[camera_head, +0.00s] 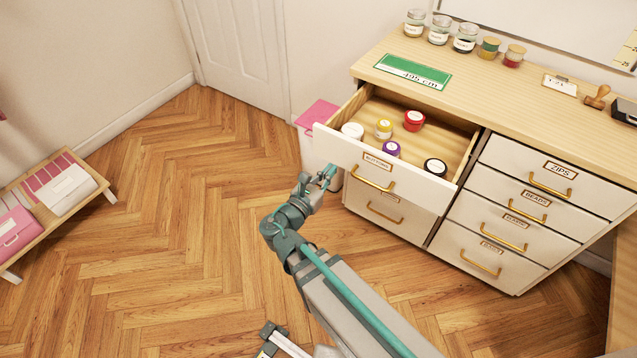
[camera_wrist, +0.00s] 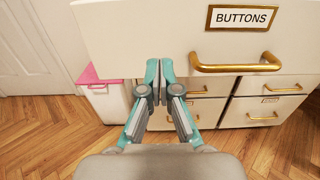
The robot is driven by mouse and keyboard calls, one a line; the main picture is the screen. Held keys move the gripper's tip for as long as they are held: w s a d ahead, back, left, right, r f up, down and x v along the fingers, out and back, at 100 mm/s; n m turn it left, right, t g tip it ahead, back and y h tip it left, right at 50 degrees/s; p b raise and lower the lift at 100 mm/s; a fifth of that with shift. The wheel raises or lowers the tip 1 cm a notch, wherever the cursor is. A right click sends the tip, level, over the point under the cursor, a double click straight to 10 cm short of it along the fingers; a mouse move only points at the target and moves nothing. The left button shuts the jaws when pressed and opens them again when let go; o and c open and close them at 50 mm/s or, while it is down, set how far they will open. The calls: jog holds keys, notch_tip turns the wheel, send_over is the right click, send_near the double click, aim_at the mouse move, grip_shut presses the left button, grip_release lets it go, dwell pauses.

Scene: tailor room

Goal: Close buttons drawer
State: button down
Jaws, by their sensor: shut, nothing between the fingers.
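The buttons drawer (camera_head: 340,150) is the upper left drawer of the wooden dresser and is pulled out. Its white front carries a BUTTONS label and a brass handle (camera_head: 373,180). Several small jars with coloured lids stand inside it. My gripper (camera_head: 328,172) is shut and empty in front of the left part of the drawer front. In the wrist view, the gripper (camera_wrist: 158,64) is left of the brass handle (camera_wrist: 236,66) and the BUTTONS label (camera_wrist: 242,18). Its fingertips overlap the lower part of the drawer front (camera_wrist: 140,35); whether they touch it I cannot tell.
Other drawers, such as the ZIPS drawer (camera_head: 556,172), are shut. Jars (camera_head: 439,30) and a green card (camera_head: 413,71) lie on the dresser top. A pink-lidded bin (camera_head: 317,114) stands left of the dresser. A low shelf (camera_head: 92,200) is at the far left. The floor between is clear.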

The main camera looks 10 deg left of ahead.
aim_at(343, 156)
jog(key=shift+x, duration=2.45)
